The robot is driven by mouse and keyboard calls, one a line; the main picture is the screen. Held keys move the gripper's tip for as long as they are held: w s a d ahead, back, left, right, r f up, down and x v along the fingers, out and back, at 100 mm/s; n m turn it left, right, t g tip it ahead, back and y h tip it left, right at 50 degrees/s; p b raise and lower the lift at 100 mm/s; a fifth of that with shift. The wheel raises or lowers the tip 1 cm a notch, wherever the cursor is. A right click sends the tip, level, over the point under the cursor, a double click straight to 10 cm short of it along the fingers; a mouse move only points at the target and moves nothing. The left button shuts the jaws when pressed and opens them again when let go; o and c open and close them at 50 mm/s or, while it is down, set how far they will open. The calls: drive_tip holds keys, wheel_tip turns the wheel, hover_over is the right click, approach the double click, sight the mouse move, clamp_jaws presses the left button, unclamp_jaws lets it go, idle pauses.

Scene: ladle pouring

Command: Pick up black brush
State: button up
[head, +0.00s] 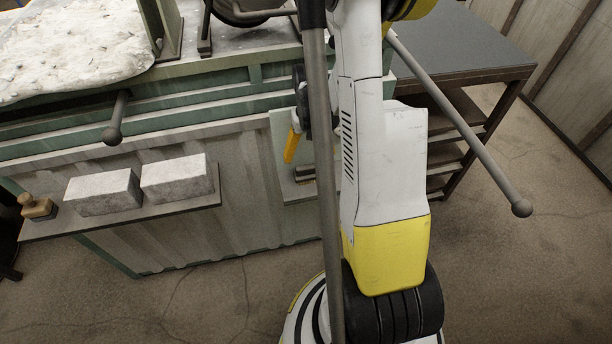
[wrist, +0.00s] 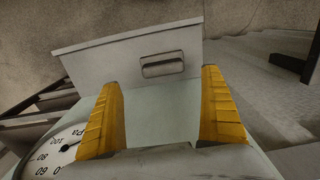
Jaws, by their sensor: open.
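A small dark-edged block with a greyish top, which looks like the black brush (wrist: 162,65), lies on a pale ledge (wrist: 85,64) in the wrist view. In the head view a small brown and dark piece (head: 304,173) sits on a small side ledge below my gripper, and it may be the same thing. My gripper (wrist: 161,77) is open, its two yellow fingers spread wide on either side of the block and apart from it. In the head view one yellow finger (head: 292,146) points down beside the green bench. My arm hides part of the ledge.
Two pale bricks (head: 103,192) (head: 176,178) and a wooden-handled piece (head: 37,206) stand on a shelf at left. Long round-ended levers (head: 115,120) (head: 470,140) stick out from the bench. A pressure dial (wrist: 55,150) shows at lower left in the wrist view. A dark table (head: 460,45) stands behind.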

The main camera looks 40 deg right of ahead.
sight(307, 166)
drive_tip(key=f+b, duration=0.1)
drive_tip(key=f, duration=0.1)
drive_tip(key=f+b, duration=0.1)
drive_tip(key=f, duration=0.1)
drive_tip(key=f+b, duration=0.1)
drive_tip(key=f, duration=0.1)
drive_tip(key=shift+w+a+f, duration=0.15)
drive_tip(key=shift+w+f, duration=0.1)
drive_tip(key=shift+f, duration=0.1)
drive_tip(key=shift+r, duration=0.1)
drive_tip(key=shift+c, duration=0.6)
drive_tip(key=c, duration=1.3)
drive_tip(key=shift+r, duration=0.1)
wheel_tip(307, 166, up, 4)
drive_tip(key=shift+r+p, duration=0.1)
drive_tip(key=shift+p, duration=1.1)
drive_tip(key=s+d+r+p, duration=0.1)
drive_tip(key=s+d+r, duration=0.1)
drive_tip(key=s, duration=0.1)
drive_tip(key=s+d+r+p, duration=0.1)
drive_tip(key=s+d+r, duration=0.1)
drive_tip(key=d, duration=0.1)
drive_tip(key=s+d+r+p, duration=0.2)
drive_tip(key=s, duration=0.1)
drive_tip(key=shift+s+d+r, duration=0.3)
drive_tip(key=shift+s+d, duration=0.05)
drive_tip(key=shift+d, duration=0.05)
